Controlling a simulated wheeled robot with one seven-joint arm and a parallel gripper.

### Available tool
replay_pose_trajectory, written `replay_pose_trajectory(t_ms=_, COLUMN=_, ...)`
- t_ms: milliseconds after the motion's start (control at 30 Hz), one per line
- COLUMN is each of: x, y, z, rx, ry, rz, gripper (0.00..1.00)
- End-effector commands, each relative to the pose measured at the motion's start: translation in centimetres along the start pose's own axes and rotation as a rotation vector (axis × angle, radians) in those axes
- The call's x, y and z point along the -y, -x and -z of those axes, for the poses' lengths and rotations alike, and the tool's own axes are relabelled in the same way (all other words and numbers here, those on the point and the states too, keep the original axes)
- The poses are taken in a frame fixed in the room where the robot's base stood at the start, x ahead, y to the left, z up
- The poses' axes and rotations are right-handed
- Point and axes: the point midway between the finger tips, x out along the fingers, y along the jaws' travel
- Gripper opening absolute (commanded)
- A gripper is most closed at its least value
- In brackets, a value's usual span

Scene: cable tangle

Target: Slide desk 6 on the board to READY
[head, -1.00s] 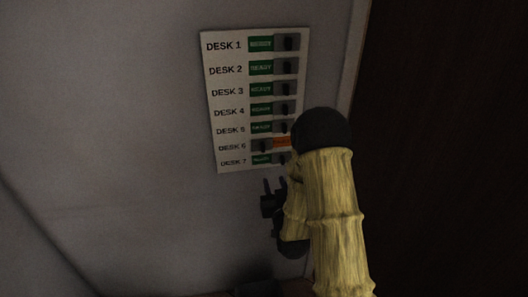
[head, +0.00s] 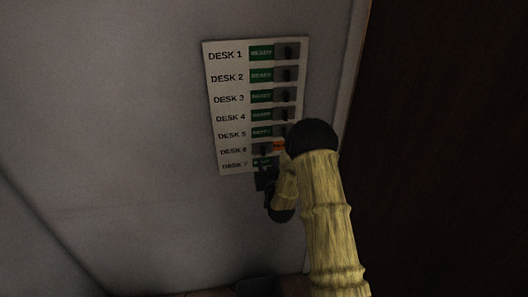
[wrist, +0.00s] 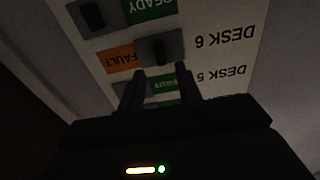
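The white status board (head: 229,98) is on the wall. Its desk 6 row has a dark slider (head: 263,150) at the left of its track, beside the label, with orange FAULT (head: 279,146) showing at the right. In the wrist view the board appears upside down, with the desk 6 slider (wrist: 160,50) and FAULT patch (wrist: 121,59) clear. My gripper (wrist: 160,70) is open, its two fingers apart just short of the desk 6 slider, with nothing visible between them. In the head view my gripper (head: 264,175) is low at the board's bottom edge, partly covering the desk 7 row.
The other desk rows show green READY with sliders at the right, such as desk 5 (head: 261,132) just above. The desk 7 slider (wrist: 92,15) is close by. A dark brown surface (head: 440,150) stands right of the board. The wall left is bare.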

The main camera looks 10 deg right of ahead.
Motion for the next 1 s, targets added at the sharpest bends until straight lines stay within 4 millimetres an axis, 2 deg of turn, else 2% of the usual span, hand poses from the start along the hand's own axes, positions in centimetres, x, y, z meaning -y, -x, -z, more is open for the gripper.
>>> replay_pose_trajectory(t_ms=200, x=0.1, y=-2.9, z=0.2, rx=-0.001, ry=0.0, rz=0.001, gripper=0.35)
replay_pose_trajectory(t_ms=400, x=0.1, y=-4.8, z=0.1, rx=0.0, ry=0.0, rz=0.002, gripper=0.35)
replay_pose_trajectory(t_ms=767, x=0.1, y=-5.3, z=-0.1, rx=0.001, ry=0.0, rz=0.002, gripper=0.35)
replay_pose_trajectory(t_ms=967, x=0.1, y=-5.3, z=0.0, rx=0.0, ry=0.0, rz=0.002, gripper=0.0)
replay_pose_trajectory(t_ms=1000, x=0.1, y=-5.3, z=0.0, rx=0.0, ry=0.0, rz=0.002, gripper=0.0)
